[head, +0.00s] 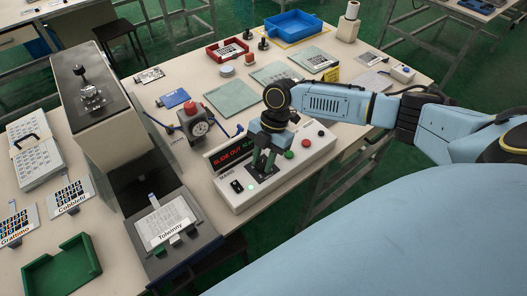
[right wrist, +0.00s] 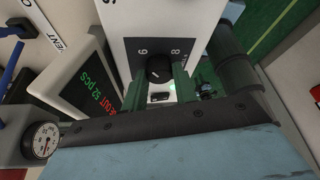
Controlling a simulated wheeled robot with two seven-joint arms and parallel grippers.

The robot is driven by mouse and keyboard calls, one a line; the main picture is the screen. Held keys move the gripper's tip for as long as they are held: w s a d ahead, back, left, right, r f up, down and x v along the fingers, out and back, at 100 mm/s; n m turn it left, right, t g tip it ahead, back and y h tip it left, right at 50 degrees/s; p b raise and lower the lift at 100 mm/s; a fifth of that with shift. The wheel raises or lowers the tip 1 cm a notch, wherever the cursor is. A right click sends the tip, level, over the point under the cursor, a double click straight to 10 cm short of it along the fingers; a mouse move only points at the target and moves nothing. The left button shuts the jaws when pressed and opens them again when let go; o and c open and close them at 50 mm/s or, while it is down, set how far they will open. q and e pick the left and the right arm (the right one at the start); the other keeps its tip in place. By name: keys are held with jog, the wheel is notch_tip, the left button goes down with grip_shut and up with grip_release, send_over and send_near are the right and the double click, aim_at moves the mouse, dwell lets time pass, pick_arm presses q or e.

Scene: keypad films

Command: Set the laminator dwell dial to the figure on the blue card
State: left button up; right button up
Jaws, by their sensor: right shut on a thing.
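My right gripper (head: 263,165) reaches down onto the white control box (head: 305,158). In the right wrist view its two green fingers (right wrist: 157,88) are shut on a black dial (right wrist: 159,71), one finger on each side. The figures 6 and 8 show on the plate above the dial, 6 to the left and 8 to the right. A pale mark shows on the dial, but its exact setting cannot be read. In the head view the gripper hides the dial. A small blue card (head: 174,98) lies on the table; its figure is too small to read. My left gripper is not in view.
The box's lit display (head: 232,153) reads "SLIDE OUT" in part. Red and green buttons (head: 290,154) sit beside the gripper. A round gauge (head: 199,128) stands at the box's left. A dark-topped machine (head: 110,130) with a "Tolwinny" sheet (head: 167,226) is farther left.

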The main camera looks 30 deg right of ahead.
jog(key=shift+n, duration=0.6)
jog(key=o, duration=1)
jog(key=shift+r, duration=0.1)
jog(key=v, duration=1.3)
jog(key=shift+w+r, duration=0.1)
jog(key=shift+w, duration=0.15)
